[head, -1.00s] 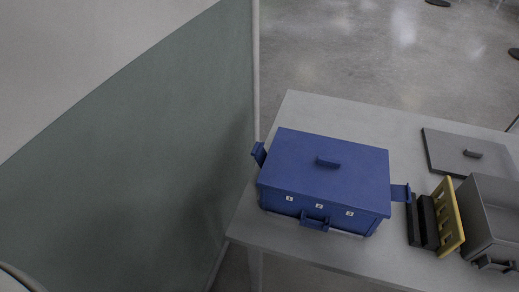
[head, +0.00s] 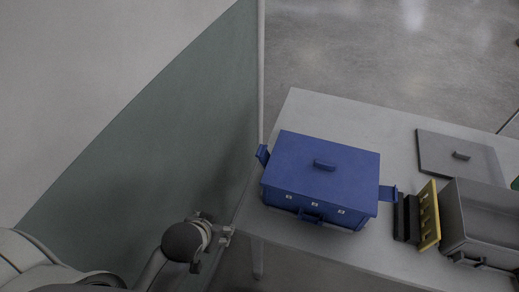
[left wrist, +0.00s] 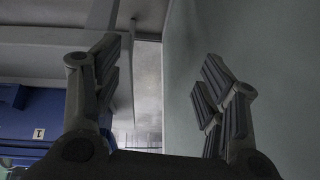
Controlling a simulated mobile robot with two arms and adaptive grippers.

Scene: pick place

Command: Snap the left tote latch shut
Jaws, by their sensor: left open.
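A blue tote (head: 323,170) with its lid on stands on the grey table, and its left latch (head: 262,155) sticks out from the left side, flipped outward. The right latch (head: 388,193) also sticks out. My left gripper (head: 229,236) is at the table's front left corner, to the lower left of the tote and apart from it. In the left wrist view its fingers (left wrist: 165,85) are spread with nothing between them, and part of the blue tote (left wrist: 38,125) shows at the left. My right gripper is not in view.
A green-grey partition (head: 150,150) stands close along the table's left edge. Right of the tote are a black and yellow rack (head: 428,215), a grey bin (head: 480,225) and a flat grey lid (head: 460,155). The table's back left (head: 320,110) is clear.

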